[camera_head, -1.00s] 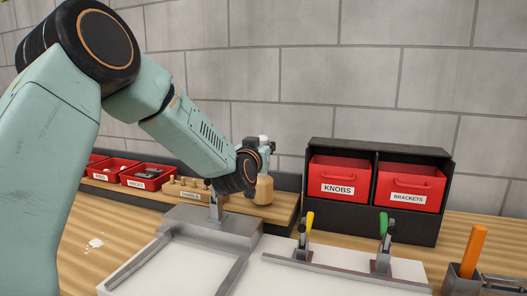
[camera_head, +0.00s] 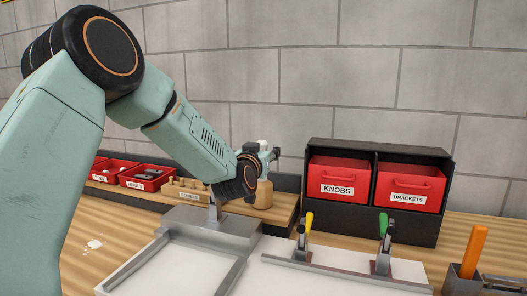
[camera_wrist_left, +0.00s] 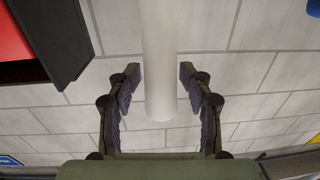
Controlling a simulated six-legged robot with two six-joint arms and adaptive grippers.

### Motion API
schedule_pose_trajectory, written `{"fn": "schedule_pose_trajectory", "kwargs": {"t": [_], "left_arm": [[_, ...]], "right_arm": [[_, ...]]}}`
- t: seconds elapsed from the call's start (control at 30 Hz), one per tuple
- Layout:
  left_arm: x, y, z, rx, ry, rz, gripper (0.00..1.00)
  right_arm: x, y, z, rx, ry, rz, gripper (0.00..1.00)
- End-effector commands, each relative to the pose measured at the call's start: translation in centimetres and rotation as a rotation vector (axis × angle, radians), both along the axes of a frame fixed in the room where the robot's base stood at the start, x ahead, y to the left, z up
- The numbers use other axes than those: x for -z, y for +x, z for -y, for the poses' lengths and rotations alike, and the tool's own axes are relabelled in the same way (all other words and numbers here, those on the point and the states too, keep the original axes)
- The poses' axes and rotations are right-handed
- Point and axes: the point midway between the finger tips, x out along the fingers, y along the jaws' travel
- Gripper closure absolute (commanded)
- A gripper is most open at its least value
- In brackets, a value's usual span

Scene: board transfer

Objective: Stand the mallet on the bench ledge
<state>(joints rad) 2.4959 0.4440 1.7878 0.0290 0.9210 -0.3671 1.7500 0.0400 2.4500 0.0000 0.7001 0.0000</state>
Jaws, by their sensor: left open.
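The mallet stands upright on the wooden bench ledge (camera_head: 284,213), with its tan wooden head (camera_head: 264,197) down and its pale handle up. The handle's white top (camera_head: 264,143) shows above my left gripper (camera_head: 268,155). In the left wrist view the white handle (camera_wrist_left: 159,60) runs between the two fingers of my left gripper (camera_wrist_left: 160,80). The fingers are open, with a gap on each side of the handle. My left wrist hides part of the handle in the head view. My right gripper is not in view.
Red trays (camera_head: 146,177) and a wooden peg block (camera_head: 184,189) sit left of the mallet on the ledge. A black rack with red bins (camera_head: 340,184) stands to the right. A grey fixture with toggle clamps (camera_head: 383,250) is in front.

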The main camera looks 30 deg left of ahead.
Motion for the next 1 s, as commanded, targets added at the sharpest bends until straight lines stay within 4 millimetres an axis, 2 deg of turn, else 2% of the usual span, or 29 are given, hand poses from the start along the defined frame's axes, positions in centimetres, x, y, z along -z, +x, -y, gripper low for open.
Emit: {"fn": "schedule_pose_trajectory", "kwargs": {"t": [0.27, 0.47, 0.8, 1.0], "left_arm": [[-0.8, 0.0, 0.0, 0.000, 0.000, 0.001, 0.52], [-0.6, -2.6, 0.8, 0.001, -0.003, -0.001, 0.52], [-0.6, -8.1, 2.5, 0.000, -0.004, 0.000, 0.52], [-0.5, -10.5, 3.3, 0.000, -0.003, 0.001, 0.52]], "right_arm": [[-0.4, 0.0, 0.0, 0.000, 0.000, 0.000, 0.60], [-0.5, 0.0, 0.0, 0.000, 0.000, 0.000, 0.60], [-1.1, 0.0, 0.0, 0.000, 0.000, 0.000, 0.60], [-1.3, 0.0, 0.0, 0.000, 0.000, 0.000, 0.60]]}}
